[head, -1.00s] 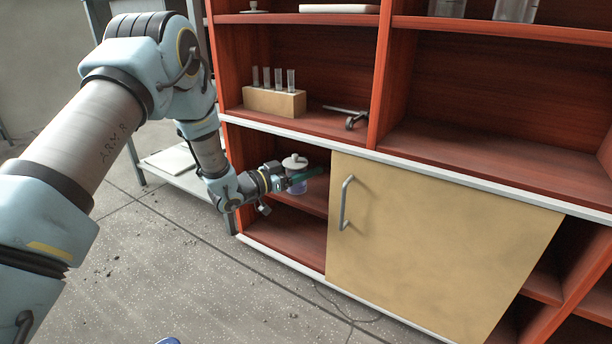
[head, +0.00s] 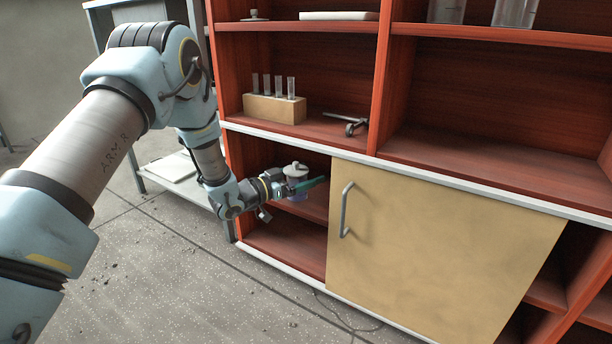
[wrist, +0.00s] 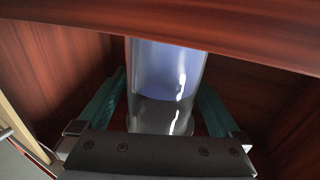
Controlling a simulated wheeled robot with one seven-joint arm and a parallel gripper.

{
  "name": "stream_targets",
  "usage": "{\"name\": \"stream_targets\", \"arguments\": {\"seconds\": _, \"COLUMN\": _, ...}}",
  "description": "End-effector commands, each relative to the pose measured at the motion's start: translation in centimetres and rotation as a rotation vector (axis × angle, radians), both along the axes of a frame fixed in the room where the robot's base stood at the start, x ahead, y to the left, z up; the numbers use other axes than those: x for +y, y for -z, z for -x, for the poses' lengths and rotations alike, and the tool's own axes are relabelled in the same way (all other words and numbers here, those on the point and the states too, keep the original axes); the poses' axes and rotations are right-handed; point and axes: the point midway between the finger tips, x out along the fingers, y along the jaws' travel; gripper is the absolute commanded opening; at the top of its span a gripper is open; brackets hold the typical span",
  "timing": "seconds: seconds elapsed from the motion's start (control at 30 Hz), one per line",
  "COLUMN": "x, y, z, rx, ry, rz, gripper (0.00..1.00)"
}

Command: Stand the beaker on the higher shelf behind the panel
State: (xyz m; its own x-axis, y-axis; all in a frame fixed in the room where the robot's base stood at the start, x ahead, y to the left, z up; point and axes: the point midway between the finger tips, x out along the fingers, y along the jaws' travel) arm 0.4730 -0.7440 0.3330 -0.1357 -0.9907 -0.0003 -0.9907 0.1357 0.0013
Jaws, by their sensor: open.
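The beaker is a clear glass vessel with bluish contents (wrist: 165,72). In the wrist view it is between my gripper's two teal fingers, with gaps beside it. My gripper (head: 301,185) is open and reaches into the lower left compartment of the red cabinet, left of the tan sliding panel (head: 440,245). In the head view the bluish glass (head: 299,196) is partly hidden by the fingers, at the level of the higher inner shelf (head: 316,206). Whether its base touches the shelf is hidden.
A white knobbed lid (head: 296,169) shows just above my fingers; I cannot tell what it sits on. A red board (wrist: 230,38) crosses close above the beaker in the wrist view. The lower shelf (head: 285,245) is bare. The panel's handle (head: 345,210) is right of my gripper.

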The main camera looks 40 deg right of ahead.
Motion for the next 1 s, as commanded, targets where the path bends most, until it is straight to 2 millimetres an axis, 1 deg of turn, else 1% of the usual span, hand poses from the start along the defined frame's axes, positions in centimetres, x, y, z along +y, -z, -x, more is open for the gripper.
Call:
{"name": "stream_targets", "arguments": {"seconds": 0.07, "x": 0.6, "y": -0.3, "z": -0.2, "rx": 0.001, "ry": -0.001, "rz": -0.001, "gripper": 1.0}}
{"name": "stream_targets", "arguments": {"seconds": 0.17, "x": 2.1, "y": -0.5, "z": -0.4, "rx": 0.003, "ry": -0.003, "rz": -0.002, "gripper": 1.0}}
{"name": "stream_targets", "arguments": {"seconds": 0.4, "x": 7.2, "y": -0.6, "z": -1.1, "rx": 0.004, "ry": -0.003, "rz": -0.003, "gripper": 1.0}}
{"name": "stream_targets", "arguments": {"seconds": 0.5, "x": 9.0, "y": -0.5, "z": -1.3, "rx": 0.003, "ry": -0.003, "rz": -0.002, "gripper": 1.0}}
{"name": "stream_targets", "arguments": {"seconds": 0.6, "x": 10.5, "y": -0.3, "z": -1.5, "rx": 0.002, "ry": -0.002, "rz": -0.002, "gripper": 1.0}}
{"name": "stream_targets", "arguments": {"seconds": 0.7, "x": 11.4, "y": -0.3, "z": -1.6, "rx": 0.001, "ry": -0.002, "rz": 0.0, "gripper": 1.0}}
{"name": "stream_targets", "arguments": {"seconds": 0.8, "x": 11.8, "y": -0.2, "z": -1.6, "rx": 0.0, "ry": -0.001, "rz": 0.0, "gripper": 1.0}}
{"name": "stream_targets", "arguments": {"seconds": 1.0, "x": 11.9, "y": -0.1, "z": -1.6, "rx": -0.001, "ry": 0.0, "rz": 0.0, "gripper": 1.0}}
